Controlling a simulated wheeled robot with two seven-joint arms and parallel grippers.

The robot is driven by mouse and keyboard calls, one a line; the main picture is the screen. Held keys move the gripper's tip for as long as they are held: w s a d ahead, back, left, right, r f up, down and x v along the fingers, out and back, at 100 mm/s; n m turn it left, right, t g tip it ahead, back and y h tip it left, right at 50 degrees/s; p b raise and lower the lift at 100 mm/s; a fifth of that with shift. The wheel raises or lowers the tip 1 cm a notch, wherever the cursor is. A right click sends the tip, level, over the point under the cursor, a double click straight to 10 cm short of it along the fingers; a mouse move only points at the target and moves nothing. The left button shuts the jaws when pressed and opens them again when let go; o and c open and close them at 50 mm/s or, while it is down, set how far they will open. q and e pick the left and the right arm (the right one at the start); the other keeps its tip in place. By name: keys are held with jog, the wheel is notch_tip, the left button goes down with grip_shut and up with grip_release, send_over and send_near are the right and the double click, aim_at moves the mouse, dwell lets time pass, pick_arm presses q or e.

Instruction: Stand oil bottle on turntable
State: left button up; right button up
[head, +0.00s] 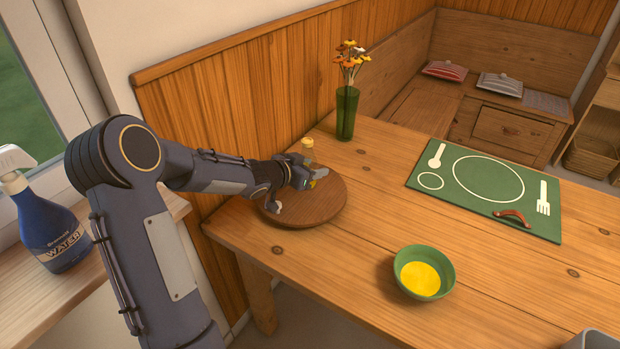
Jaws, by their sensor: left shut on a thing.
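The oil bottle (307,143) shows only in part, with its tan top above my left gripper and a bit of yellow below. My left gripper (312,179) is shut on it, and the bottle looks about upright. The round brown wooden turntable (315,208) lies on the table's left corner. The gripper and bottle are over its back part. The bottle's base is hidden behind the gripper, so I cannot tell whether it touches the turntable.
A green vase (347,112) with flowers stands behind the turntable. A green bowl (425,273) with yellow contents is at the front. A green placemat (485,188) bears a reddish-brown strap (512,215). A blue spray bottle (50,228) stands on the sill. The table's middle is clear.

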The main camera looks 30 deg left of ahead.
pick_arm(q)
jog(key=shift+w+a+f, duration=0.2)
jog(key=shift+f, duration=0.2)
jog(key=shift+w+a+f+b, duration=0.15)
jog(key=shift+f+b, duration=0.45)
jog(key=shift+f, duration=1.1)
jog(key=shift+f, duration=0.15)
jog(key=o, duration=1.2)
